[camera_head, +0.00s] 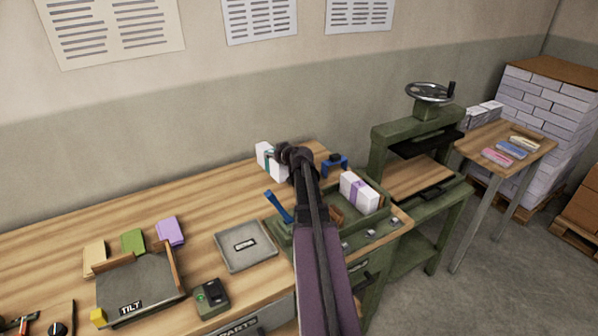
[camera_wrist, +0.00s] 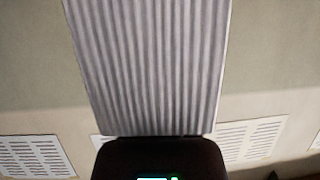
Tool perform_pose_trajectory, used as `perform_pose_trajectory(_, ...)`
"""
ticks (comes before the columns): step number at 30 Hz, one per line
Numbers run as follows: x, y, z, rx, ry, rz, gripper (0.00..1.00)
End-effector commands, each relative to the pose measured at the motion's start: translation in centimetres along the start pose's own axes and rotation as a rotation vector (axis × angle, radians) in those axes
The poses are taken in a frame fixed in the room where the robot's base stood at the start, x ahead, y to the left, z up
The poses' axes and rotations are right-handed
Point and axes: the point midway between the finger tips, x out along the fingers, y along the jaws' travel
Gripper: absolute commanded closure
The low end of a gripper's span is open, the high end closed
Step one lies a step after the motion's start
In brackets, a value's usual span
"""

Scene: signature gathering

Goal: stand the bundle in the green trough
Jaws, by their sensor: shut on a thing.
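My gripper (camera_head: 287,158) is shut on a white bundle (camera_head: 264,158) with a teal band, which it holds at the back of the bench, left of the trough. In the wrist view the bundle (camera_wrist: 150,65) fills the upper middle as a ridged grey-white block, with the dark gripper body below it. The green trough (camera_head: 362,224) is at the right end of the bench, partly hidden behind my arm. Another white bundle (camera_head: 360,192) with a purple band stands in its right part.
A blue lever (camera_head: 279,206) rises at the trough's left, and a blue part (camera_head: 336,163) is behind it. A green press (camera_head: 421,135) with a handwheel stands to the right. A grey tray (camera_head: 245,245) and a tilted rack (camera_head: 140,287) lie left.

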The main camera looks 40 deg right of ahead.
Motion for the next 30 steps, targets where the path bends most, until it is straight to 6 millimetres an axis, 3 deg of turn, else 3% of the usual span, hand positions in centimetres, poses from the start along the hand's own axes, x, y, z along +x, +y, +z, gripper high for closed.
perform_pose_trajectory(8,-1.0,0.0,-2.4,0.001,0.001,0.0,0.99)
perform_pose_trajectory(21,-3.5,0.0,-8.4,0.001,0.001,0.0,0.99)
perform_pose_trajectory(30,-4.2,0.0,-10.1,0.0,0.001,0.0,0.99)
